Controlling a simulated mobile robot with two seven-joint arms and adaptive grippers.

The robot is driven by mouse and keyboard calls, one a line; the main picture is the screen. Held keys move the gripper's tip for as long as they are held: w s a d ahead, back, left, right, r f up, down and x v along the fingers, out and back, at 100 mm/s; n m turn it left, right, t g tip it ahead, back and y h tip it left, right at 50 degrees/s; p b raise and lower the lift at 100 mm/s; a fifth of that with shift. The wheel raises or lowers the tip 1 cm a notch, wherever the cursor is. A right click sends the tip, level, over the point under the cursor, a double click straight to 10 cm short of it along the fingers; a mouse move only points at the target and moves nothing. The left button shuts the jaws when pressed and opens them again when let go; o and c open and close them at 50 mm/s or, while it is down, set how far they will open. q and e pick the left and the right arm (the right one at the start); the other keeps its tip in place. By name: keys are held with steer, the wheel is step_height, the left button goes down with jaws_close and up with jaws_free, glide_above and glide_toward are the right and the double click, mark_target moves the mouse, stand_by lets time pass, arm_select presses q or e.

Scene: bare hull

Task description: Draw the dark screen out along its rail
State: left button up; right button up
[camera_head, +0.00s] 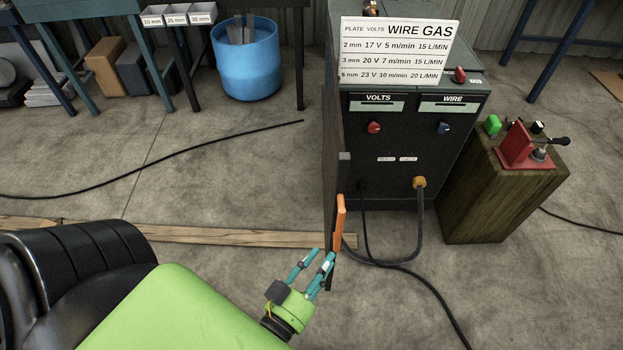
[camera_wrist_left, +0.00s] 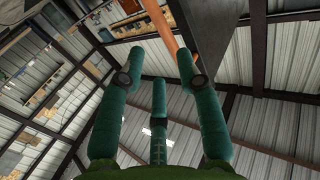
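The dark screen (camera_head: 332,130) stands upright, seen almost edge-on, at the left side of the welding machine. An orange handle (camera_head: 340,225) is upright on its near end; the orange bar also shows in the left wrist view (camera_wrist_left: 163,25). My left gripper (camera_head: 323,256) is just below and left of the handle, its teal fingers spread. In the left wrist view, the fingers (camera_wrist_left: 157,75) are apart with nothing held between them, and the bar lies beyond the tips, close to the right one. Contact cannot be told. The rail cannot be made out. My right gripper is out of view.
The welding machine (camera_head: 415,150) with cables stands right of the screen. A wooden block (camera_head: 490,195) with a red device is further right. A plank (camera_head: 200,235) and black cable (camera_head: 160,160) lie on the floor. A blue bin (camera_head: 245,65) stands behind; floor left is mostly free.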

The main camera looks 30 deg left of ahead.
arm_select(q)
steer(key=shift+s, duration=1.85)
